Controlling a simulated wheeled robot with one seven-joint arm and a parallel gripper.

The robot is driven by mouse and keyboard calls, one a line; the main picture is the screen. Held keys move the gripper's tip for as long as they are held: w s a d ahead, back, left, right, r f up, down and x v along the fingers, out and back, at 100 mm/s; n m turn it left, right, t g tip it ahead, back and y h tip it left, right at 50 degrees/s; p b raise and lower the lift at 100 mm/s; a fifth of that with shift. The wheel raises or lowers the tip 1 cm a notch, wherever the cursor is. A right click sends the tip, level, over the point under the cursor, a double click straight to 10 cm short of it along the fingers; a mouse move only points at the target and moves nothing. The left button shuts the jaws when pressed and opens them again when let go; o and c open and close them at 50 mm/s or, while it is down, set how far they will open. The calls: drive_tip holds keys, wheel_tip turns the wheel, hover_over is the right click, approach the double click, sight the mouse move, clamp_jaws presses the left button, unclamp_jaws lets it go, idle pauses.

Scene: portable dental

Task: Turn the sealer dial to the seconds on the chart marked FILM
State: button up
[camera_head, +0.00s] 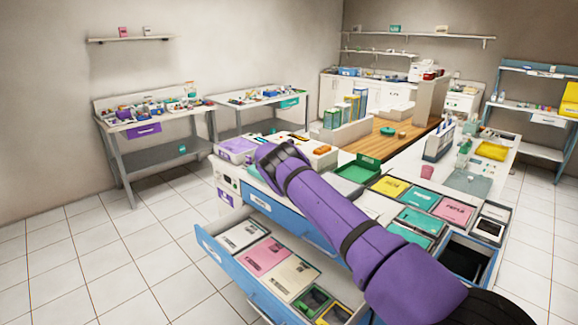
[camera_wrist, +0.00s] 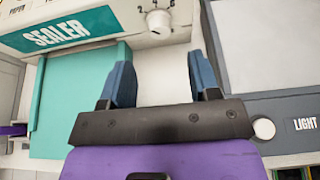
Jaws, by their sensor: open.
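In the wrist view the sealer shows as a cream housing (camera_wrist: 215,8) with a teal SEALER label (camera_wrist: 62,35). I cannot make out a chart line marked FILM.
In the wrist view a grey panel (camera_wrist: 270,50) lies right, with a white knob (camera_wrist: 264,129) and a LIGHT label (camera_wrist: 305,124). In the head view an open drawer (camera_head: 213,250) juts from the counter. A green tray (camera_head: 358,170) and coloured folders lie nearby.

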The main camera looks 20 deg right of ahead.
drive_tip(key=shift+v, duration=1.95)
